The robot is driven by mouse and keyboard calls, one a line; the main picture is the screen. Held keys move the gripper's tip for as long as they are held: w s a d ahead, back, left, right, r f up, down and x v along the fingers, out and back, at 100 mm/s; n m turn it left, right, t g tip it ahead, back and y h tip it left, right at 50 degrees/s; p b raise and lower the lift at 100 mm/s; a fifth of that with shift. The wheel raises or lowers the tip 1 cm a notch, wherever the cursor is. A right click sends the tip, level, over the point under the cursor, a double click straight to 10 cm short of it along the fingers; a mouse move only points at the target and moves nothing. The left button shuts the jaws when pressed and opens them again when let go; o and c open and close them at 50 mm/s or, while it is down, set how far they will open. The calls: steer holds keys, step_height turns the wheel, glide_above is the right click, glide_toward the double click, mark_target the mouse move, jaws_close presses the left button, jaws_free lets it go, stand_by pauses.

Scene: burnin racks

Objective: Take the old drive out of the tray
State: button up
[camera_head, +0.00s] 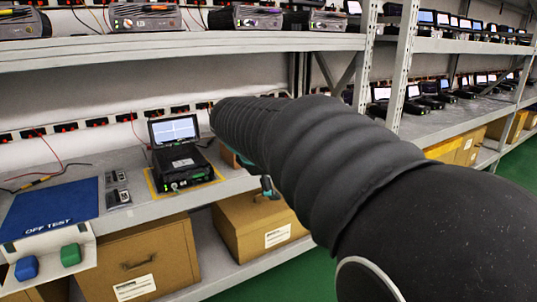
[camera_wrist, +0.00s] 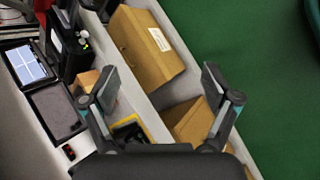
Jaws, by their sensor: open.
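A black test unit (camera_head: 185,166) with a raised, lit screen (camera_head: 173,130) stands on a yellow-edged mat on the shelf. I cannot clearly make out the tray or an old drive in either view. My gripper (camera_wrist: 160,78) is open, with nothing seen between its fingers.
A blue mat (camera_head: 50,208) marked OFF TEST lies left of the unit, with two small devices (camera_head: 118,188) between. Cardboard boxes (camera_head: 137,265) fill the lower shelf. Green floor (camera_wrist: 245,45) is clear at right.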

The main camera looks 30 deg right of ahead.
steer(key=w+d+n+g+h+b, duration=0.1)
steer(key=w+d+n+h, duration=0.25)
steer(key=w+d, duration=0.5)
steer(key=w+d+n+g+h, duration=0.1)
steer(key=w+d+n+h, duration=0.35)
steer(key=w, duration=0.65)
steer(key=shift+n+y, duration=0.5)
steer(key=shift+y, duration=0.2)
steer(key=shift+s+b+x, duration=0.2)
steer(key=shift+b+x, duration=0.25)
steer(key=shift+x, duration=3.45)
steer(key=shift+s+b+x, duration=0.15)
steer(key=shift+b+x, duration=0.25)
steer(key=shift+x, duration=3.5)
steer(key=c, duration=1.3)
steer(key=shift+r, duration=0.1)
